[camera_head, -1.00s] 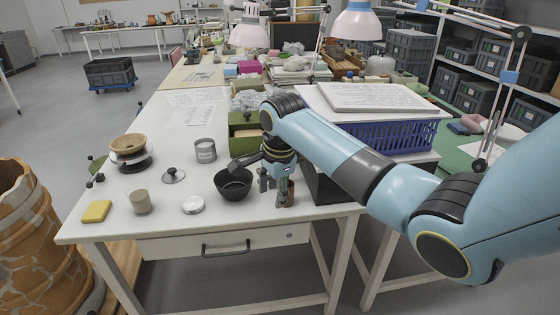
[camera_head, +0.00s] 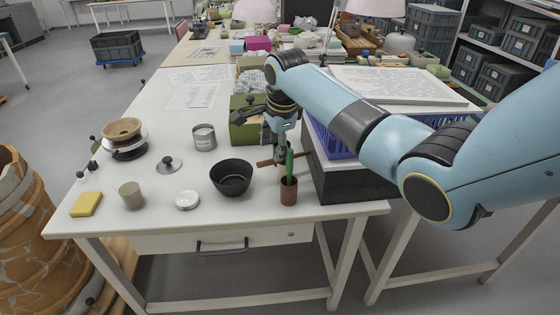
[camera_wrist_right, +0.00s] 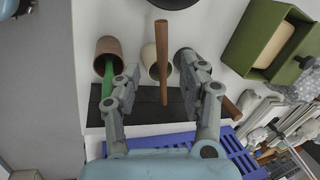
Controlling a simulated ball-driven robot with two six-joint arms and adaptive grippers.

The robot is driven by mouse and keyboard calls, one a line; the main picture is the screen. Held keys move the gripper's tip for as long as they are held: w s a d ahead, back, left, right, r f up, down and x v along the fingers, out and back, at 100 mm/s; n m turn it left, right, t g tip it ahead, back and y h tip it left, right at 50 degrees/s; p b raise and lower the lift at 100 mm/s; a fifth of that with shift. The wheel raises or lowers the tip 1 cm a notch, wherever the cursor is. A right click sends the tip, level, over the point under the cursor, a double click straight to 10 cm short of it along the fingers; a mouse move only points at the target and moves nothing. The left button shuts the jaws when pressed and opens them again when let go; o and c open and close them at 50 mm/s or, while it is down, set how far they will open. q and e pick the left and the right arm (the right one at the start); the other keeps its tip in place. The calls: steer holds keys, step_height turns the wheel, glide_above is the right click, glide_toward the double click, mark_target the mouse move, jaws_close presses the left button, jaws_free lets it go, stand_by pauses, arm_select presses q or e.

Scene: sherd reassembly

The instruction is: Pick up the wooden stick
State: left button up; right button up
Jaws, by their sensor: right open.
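The wooden stick (camera_head: 266,163) shows as a brown bar on the white table, partly behind the fingers of my right gripper (camera_head: 275,152). In the right wrist view the stick (camera_wrist_right: 162,50) lies between the two spread fingertips of the right gripper (camera_wrist_right: 163,82), with gaps on both sides. The gripper is open and empty. A second brown rod (camera_wrist_right: 231,108) is partly hidden by a finger in that view. My left gripper is not in view.
A brown cup (camera_head: 288,192) with a green stick (camera_head: 290,163) stands just in front of the gripper. A black bowl (camera_head: 231,180) is to its left, a green box (camera_head: 243,134) behind. A blue crate (camera_head: 331,140) is close on the right. The table's front left is loosely filled.

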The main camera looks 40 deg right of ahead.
mark_target(269, 161)
steer(key=x, duration=0.4)
steer(key=b+x, duration=0.1)
steer(key=x, duration=0.1)
steer(key=shift+w+a, duration=0.15)
steer(key=shift+a, duration=0.2)
steer(key=shift+r, duration=0.1)
steer(key=shift+c, duration=0.4)
jaws_close()
